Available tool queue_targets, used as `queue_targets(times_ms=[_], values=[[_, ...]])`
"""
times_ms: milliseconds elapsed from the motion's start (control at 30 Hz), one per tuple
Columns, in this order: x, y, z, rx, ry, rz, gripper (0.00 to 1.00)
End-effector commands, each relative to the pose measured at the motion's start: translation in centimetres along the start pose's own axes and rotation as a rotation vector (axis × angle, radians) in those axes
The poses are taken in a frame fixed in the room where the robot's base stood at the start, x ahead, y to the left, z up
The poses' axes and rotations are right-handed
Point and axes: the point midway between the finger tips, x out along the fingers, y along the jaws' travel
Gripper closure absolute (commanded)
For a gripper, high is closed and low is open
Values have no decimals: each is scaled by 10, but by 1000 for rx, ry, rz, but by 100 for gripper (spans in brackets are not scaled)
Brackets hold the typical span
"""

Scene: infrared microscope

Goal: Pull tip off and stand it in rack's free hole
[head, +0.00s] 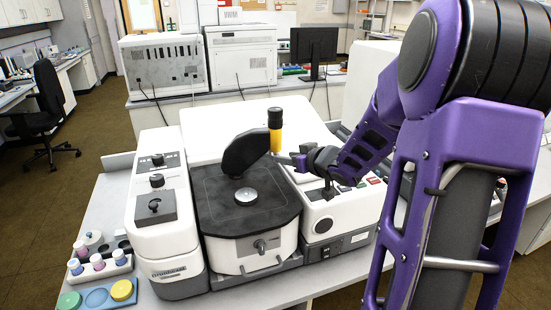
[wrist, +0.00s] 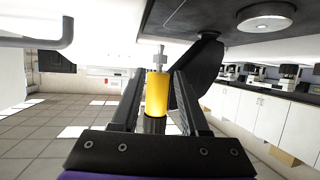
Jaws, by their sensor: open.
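A yellow cylinder (head: 276,141) with a dark cap stands upright above the stage's right side, beside the raised end of the microscope's black arm. In the wrist view this yellow cylinder (wrist: 157,93) ends in a narrow silver tip (wrist: 160,57). My gripper (wrist: 159,75) is open, one finger on each side of the yellow body, with slim gaps. In the head view my gripper (head: 297,160) comes in from the right at its lower end. How the tip is attached is hidden. The white rack (head: 103,270) at lower left holds several pink and blue-capped pieces; dark holes (head: 123,244) show behind them.
The black arm (head: 246,148) leans over the stage (head: 215,205), which bears a silver disc (head: 246,196). A tray with green, blue and yellow round wells (head: 82,302) lies in front of the rack. White microscope housings flank the stage.

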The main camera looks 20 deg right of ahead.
Motion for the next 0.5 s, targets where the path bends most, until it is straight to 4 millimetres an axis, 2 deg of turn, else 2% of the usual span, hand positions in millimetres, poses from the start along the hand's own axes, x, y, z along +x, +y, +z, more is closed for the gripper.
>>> queue_targets(times_ms=[33, 200, 300, 500], values=[[13, -1, 3, 1, 0, -3, 55], [44, 0, 2, 0, 0, -2, 55], [58, -1, 1, 1, 0, -2, 55], [74, 0, 0, 0, 0, 0, 55]])
